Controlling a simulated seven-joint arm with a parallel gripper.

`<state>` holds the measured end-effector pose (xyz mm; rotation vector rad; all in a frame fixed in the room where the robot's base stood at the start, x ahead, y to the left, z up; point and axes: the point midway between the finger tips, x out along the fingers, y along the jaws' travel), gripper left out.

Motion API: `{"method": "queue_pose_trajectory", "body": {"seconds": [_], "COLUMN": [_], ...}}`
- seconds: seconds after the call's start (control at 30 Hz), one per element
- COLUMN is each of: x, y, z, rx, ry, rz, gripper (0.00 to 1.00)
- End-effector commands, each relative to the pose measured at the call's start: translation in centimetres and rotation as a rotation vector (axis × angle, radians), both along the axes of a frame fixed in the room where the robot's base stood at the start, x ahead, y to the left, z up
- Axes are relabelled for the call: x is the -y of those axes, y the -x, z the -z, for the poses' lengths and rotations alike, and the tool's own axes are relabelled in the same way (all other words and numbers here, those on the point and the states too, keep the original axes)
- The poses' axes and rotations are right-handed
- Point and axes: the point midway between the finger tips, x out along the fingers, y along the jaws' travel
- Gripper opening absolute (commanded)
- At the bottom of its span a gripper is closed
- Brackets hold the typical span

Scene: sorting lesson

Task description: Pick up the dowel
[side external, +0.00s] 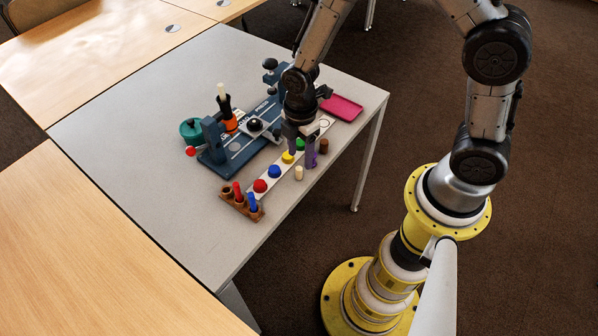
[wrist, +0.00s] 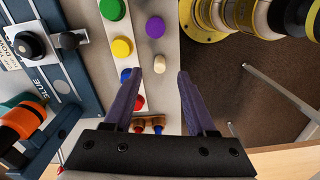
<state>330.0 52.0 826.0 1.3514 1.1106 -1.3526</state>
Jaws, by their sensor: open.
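A short cream cylinder (side external: 298,173), which looks like the dowel, stands on the grey table beside a white strip of coloured discs. My gripper (side external: 301,153) points down over the strip, close to the dowel in the side view. In the wrist view my gripper (wrist: 171,70) is open with nothing between its fingers. I cannot tell its exact height above the table.
The white strip (side external: 281,164) carries several coloured discs. A purple piece (wrist: 155,27) and a brown cylinder (side external: 323,146) stand nearby. A wooden holder (side external: 232,203) with red and blue pegs is at the strip's near end. A blue fixture (side external: 215,170) and pink tray (side external: 342,107) flank it.

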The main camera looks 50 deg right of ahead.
Motion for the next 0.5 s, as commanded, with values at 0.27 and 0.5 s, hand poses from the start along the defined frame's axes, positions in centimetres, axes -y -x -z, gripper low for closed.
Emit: {"method": "queue_pose_trajectory", "body": {"seconds": [0.27,0.5], "x": [-0.1,-0.4], "y": [0.0,0.0], "z": [2.1,5.4], "rx": [-0.002,-0.003], "ry": [0.001,0.000], "rz": [0.000,0.000], "gripper": [0.56,0.56]}}
